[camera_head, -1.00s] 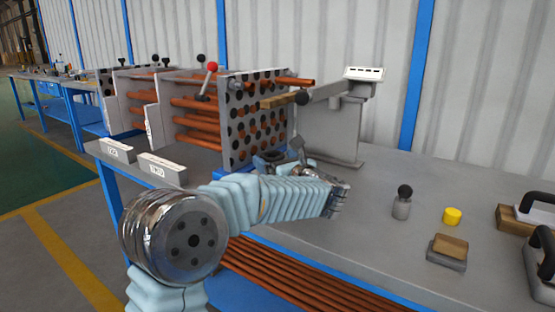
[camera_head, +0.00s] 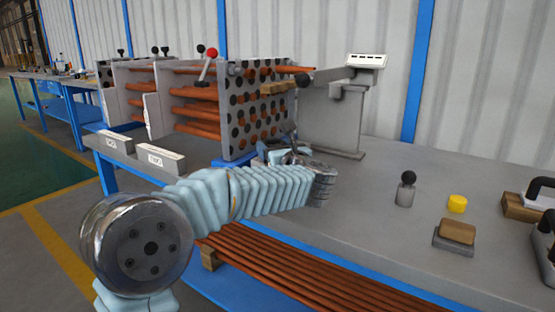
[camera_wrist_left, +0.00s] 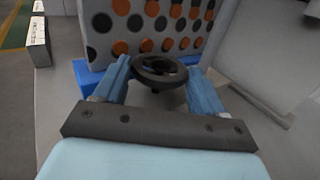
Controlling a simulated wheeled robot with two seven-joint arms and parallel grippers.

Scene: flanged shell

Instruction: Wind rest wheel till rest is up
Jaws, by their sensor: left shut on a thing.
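A dark hand wheel (camera_wrist_left: 160,70) sits low in front of the holed plate in the left wrist view. My left gripper (camera_wrist_left: 160,80) has one blue finger on each side of the wheel and is shut on its rim. In the head view my left gripper (camera_head: 280,153) is at the foot of the plate, and the wheel is mostly hidden there. A wooden block (camera_head: 278,88), which looks like the top of the rest, stands high beside the plate, just under a copper tube (camera_head: 292,69). I cannot tell whether they touch. My right gripper is out of view.
The holed plate (camera_head: 238,112) of the tube bundle stands behind the gripper. A grey stand (camera_head: 330,120) is close on its right. A knobbed grey piece (camera_head: 405,190), a yellow cylinder (camera_head: 457,204) and a wood-topped block (camera_head: 457,232) are on the bench's right. The bench middle is clear.

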